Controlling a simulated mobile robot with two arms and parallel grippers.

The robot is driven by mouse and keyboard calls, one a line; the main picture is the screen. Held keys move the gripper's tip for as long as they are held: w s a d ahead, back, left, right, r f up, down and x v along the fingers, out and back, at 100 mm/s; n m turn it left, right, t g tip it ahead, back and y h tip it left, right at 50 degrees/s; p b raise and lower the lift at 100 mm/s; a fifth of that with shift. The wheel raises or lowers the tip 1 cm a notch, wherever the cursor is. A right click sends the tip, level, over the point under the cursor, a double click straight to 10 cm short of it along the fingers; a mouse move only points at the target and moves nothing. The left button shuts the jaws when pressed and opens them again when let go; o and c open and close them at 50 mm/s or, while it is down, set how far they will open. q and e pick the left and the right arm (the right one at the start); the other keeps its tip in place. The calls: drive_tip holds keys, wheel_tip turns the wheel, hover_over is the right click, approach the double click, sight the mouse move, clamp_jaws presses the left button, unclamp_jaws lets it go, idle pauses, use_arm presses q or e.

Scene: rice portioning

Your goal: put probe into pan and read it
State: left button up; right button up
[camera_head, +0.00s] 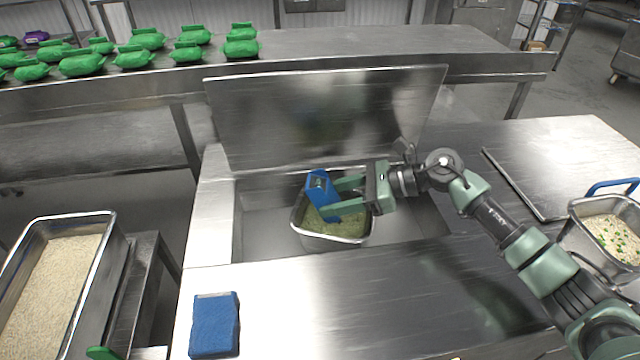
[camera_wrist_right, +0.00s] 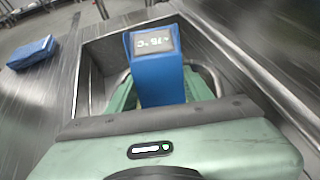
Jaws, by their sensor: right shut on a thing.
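The blue probe (camera_head: 318,186) stands slightly tilted over the metal pan (camera_head: 333,241), which sits in the open well of the counter. Its lower end goes down toward the greenish contents of the pan; the tip is hidden. My right gripper (camera_head: 332,198) is shut on the probe's body. In the right wrist view the probe (camera_wrist_right: 160,80) is between the two green fingers of my right gripper (camera_wrist_right: 162,90), and its lit screen faces the camera, reading about 75 °C; the sign is unclear.
A raised metal lid (camera_head: 325,115) stands behind the well. A blue block (camera_head: 214,325) lies on the front counter. A large rice tray (camera_head: 107,240) is at left, and a blue-handled rice pan (camera_head: 575,205) at right. Green bags (camera_head: 82,65) line the back shelf.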

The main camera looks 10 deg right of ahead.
sight(333, 196)
drive_tip(key=shift+r, duration=0.15)
wheel_tip(333, 196, up, 12)
drive_tip(key=p, duration=0.5)
idle(0.7)
